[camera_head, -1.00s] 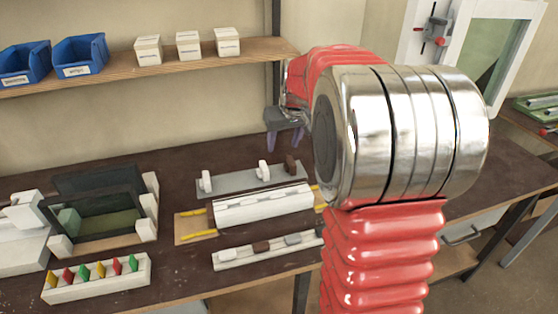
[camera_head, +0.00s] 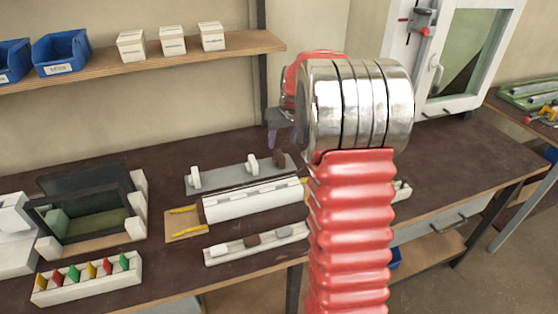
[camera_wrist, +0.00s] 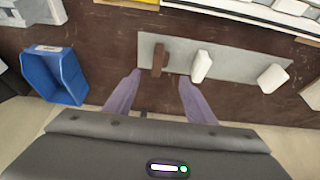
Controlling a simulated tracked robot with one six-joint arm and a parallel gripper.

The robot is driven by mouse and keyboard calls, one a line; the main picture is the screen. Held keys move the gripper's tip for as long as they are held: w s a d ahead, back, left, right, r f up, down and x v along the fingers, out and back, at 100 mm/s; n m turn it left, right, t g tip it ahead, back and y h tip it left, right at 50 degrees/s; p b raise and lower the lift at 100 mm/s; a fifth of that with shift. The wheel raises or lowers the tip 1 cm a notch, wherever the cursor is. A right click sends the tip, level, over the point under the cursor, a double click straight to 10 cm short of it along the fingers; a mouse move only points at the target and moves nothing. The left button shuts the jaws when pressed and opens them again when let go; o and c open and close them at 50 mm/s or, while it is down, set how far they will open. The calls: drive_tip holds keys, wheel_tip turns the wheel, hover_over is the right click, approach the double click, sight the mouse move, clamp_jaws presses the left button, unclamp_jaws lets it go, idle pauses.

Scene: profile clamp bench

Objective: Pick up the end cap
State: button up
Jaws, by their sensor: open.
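My gripper (camera_head: 283,142) is open and empty above the back of the bench. Its two purple fingers also show in the wrist view (camera_wrist: 160,78). A small brown upright piece (camera_wrist: 157,58) stands on a grey strip (camera_wrist: 227,60), between and just beyond the fingertips in that picture, not gripped. It shows below the fingers in the head view (camera_head: 280,159). Two white upright pieces (camera_head: 252,164) (camera_head: 195,178) stand on the same strip. A front tray (camera_head: 230,258) holds small white, brown and grey pieces (camera_head: 253,240). I cannot tell which piece is the end cap.
A white profile fixture (camera_head: 252,200) lies between strip and tray. A dark frame (camera_head: 88,205) and a tray of coloured pieces (camera_head: 87,280) stand left. A blue bin (camera_wrist: 55,75) shows in the wrist view. Bare bench (camera_head: 450,155) lies right.

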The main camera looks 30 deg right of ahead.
sight(278, 154)
drive_tip(key=x, duration=0.6)
drive_tip(key=shift+x, duration=2.55)
drive_tip(key=shift+w, duration=0.1)
drive_tip(key=c, duration=1.1)
